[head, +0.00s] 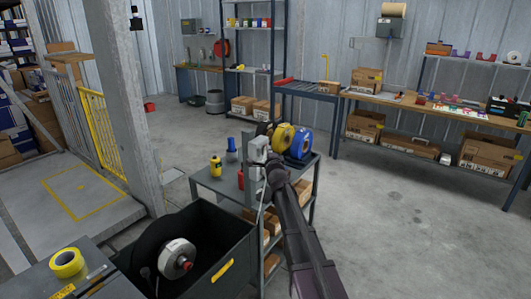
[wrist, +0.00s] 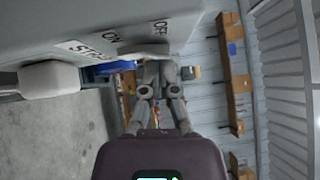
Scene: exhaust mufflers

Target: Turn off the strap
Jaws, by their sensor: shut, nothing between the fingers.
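A light grey housing (wrist: 60,25) fills the upper left of the wrist view. It carries a label reading STRAP, cut off in part (wrist: 85,49), an ON label (wrist: 112,37) and an OFF label (wrist: 160,27). My gripper (wrist: 158,68) is shut and empty, its tips close to the housing's edge below the OFF label. I cannot tell whether they touch it. A switch lever is not clearly visible. In the head view a pale grey device (head: 258,148) stands on the cart, with my gripper (head: 270,170) in front, hiding part of it.
The grey cart (head: 215,184) holds a yellow reel (head: 283,136), a blue reel (head: 301,146), a yellow tape roll (head: 215,166) and a blue bottle (head: 231,150). A black bin (head: 233,245) stands front left. The floor to the right is clear.

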